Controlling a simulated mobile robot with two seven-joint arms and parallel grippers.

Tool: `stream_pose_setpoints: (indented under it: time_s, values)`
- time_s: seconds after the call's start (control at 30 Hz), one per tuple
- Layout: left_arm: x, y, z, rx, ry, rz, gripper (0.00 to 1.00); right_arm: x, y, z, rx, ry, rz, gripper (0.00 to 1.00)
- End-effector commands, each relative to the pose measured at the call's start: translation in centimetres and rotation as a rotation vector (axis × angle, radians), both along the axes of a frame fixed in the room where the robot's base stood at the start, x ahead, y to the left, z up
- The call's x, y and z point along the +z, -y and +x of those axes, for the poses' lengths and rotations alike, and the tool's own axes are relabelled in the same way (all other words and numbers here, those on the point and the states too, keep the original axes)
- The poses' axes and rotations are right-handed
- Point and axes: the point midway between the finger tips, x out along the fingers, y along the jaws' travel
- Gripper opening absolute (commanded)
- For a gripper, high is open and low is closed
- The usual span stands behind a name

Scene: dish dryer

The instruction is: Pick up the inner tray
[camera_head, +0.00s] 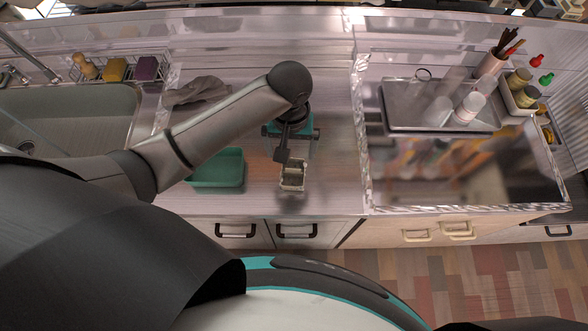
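A teal rectangular tray (216,172) lies on the counter left of centre; my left forearm passes just in front of its left part. My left gripper (286,150) hangs from the wrist over the counter, to the right of the tray and apart from it. Its fingers are small and dark here, so I cannot tell whether they are open or shut. A teal patch shows at the wrist. A small silver, box-like piece (292,176) sits just below the gripper; I cannot tell whether it is part of it. My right gripper is not in view.
A sink (105,97) is at the left, with a wire rack of sponges (115,69) behind it. A grey cloth (197,90) lies near the tray. At the right, a dark tray (405,105) holds cups (467,108), near several jars. Bare counter (335,180) lies right of the gripper.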

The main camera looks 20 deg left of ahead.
Motion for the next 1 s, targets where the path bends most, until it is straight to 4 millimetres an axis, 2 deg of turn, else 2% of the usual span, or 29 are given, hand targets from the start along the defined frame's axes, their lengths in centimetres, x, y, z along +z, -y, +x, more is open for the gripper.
stream_pose_setpoints:
  time_s: [0.03, 0.2, 0.47, 0.8, 1.0]
  values:
    - [-1.5, 0.0, -0.1, 0.0, -0.004, 0.002, 1.0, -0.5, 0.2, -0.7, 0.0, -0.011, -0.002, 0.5]
    - [-4.6, 0.0, 0.0, -0.001, -0.002, 0.001, 1.0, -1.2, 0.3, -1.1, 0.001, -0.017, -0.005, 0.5]
    - [-6.3, 0.1, 0.0, -0.001, 0.0, -0.001, 1.0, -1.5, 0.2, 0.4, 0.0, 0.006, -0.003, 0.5]
    - [-10.7, 0.3, 0.2, -0.001, -0.001, 0.001, 1.0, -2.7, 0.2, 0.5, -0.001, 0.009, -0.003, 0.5]
    - [-11.1, 0.3, 0.2, -0.002, 0.001, -0.001, 1.0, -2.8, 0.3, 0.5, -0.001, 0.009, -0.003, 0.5]
